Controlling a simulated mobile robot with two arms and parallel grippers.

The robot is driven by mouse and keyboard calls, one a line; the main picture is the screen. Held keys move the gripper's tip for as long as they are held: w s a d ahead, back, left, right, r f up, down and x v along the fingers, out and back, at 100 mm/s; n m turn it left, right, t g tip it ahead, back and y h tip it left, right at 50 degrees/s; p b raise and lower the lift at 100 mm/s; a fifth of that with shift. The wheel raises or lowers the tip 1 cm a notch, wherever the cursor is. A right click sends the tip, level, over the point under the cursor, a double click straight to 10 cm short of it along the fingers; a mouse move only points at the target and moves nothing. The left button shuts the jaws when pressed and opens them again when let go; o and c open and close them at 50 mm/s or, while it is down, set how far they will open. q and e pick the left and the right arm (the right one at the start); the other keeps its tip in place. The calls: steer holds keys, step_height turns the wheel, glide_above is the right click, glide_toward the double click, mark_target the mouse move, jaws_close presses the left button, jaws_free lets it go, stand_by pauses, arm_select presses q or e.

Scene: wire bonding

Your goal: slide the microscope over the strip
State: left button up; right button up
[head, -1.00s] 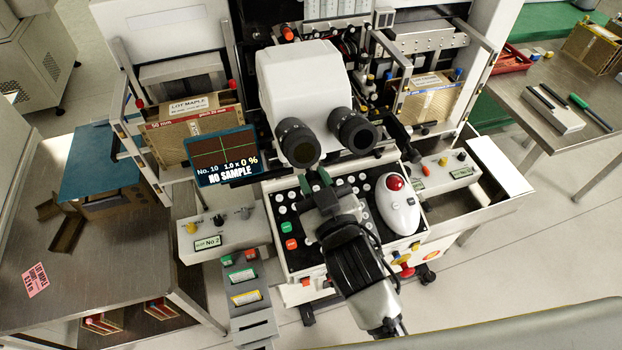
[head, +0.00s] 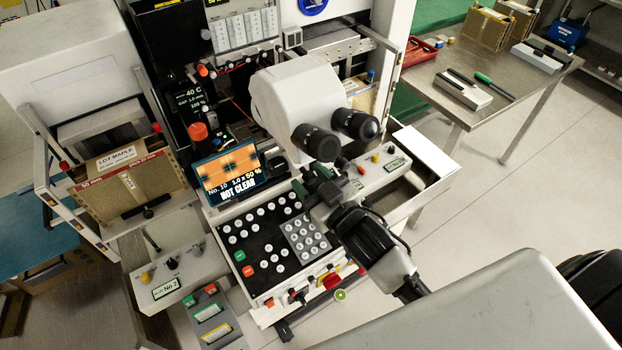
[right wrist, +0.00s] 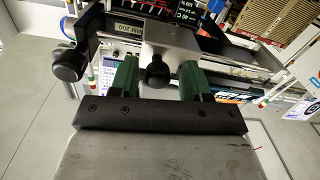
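The microscope (head: 290,95) is a white housing with two black eyepieces (head: 335,135), standing on the right part of the bonding machine. My right gripper (head: 312,185) is just below the eyepieces. The screen (head: 230,177) shows an orange pattern, "50 %" and "NOT CLEAR". I cannot make out the strip itself. My left gripper is not in view.
The black keypad panel (head: 255,240) lies below the screen. A box labelled LOT-MAPLE (head: 128,185) stands in a rack at left. A side panel with knobs (head: 375,170) is right of the gripper. A steel table (head: 450,75) stands at upper right; open floor lies between.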

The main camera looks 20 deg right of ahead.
steer(key=shift+s+d+f, duration=0.1)
steer(key=shift+s, duration=0.35)
steer(key=b+v, duration=0.3)
steer(key=v, duration=0.7)
steer(key=shift+w, duration=0.1)
